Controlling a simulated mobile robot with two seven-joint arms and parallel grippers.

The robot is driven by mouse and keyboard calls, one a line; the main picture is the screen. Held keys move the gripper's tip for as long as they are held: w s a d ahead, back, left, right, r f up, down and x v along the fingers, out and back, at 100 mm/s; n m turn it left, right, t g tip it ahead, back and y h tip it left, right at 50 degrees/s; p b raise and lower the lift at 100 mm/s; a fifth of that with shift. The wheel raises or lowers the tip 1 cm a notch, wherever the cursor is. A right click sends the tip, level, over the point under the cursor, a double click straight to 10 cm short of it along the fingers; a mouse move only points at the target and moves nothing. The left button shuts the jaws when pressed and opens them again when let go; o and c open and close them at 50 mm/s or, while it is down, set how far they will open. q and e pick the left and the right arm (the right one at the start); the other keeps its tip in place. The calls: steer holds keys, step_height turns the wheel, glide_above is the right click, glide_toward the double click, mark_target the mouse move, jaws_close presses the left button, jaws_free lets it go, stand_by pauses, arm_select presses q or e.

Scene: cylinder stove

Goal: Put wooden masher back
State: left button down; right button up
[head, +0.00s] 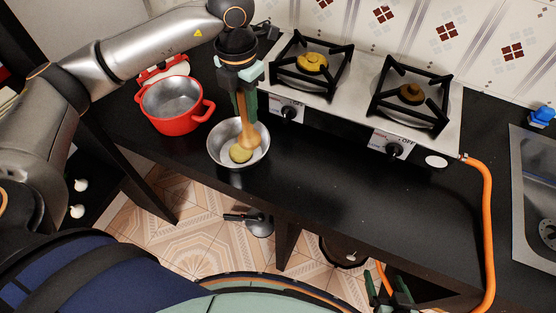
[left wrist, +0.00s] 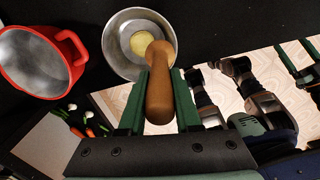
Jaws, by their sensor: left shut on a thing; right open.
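The wooden masher (head: 248,135) is upright, with its lower end over or inside a metal bowl (head: 263,153). My left gripper (head: 244,103) is shut on the masher's upper part. A round yellow piece (head: 240,155) lies in the bowl by the masher's lower end; I cannot tell whether they touch. The left wrist view shows the masher (left wrist: 161,85) between the green fingers of my left gripper (left wrist: 160,78), with the bowl (left wrist: 113,45) and the yellow piece (left wrist: 139,42) beyond. My right gripper (head: 388,287) is open and empty low at the bottom edge, below the counter.
A red pot (head: 172,123) stands left of the bowl on the black counter (head: 330,180). A two-burner stove (head: 348,105) is behind to the right, with an orange hose (head: 488,210) at its right end. A sink (head: 535,190) is far right. The counter front of the stove is clear.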

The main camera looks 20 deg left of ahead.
arm_select(q)
steer(key=s+d+r+m+b, duration=0.2)
steer(key=s+d+r+m, duration=0.2)
steer(key=s+d, duration=1.05)
steer(key=w+a+f, duration=0.3)
steer(key=w+f, duration=0.9)
steer(key=w, duration=0.1)
steer(key=shift+w+f+m+p, duration=0.2)
steer(key=shift+f+m+p, duration=0.1)
steer(key=shift+f+p, duration=0.15)
steer(key=shift+f, duration=0.1)
steer(key=c, duration=0.6)
jaws_free()
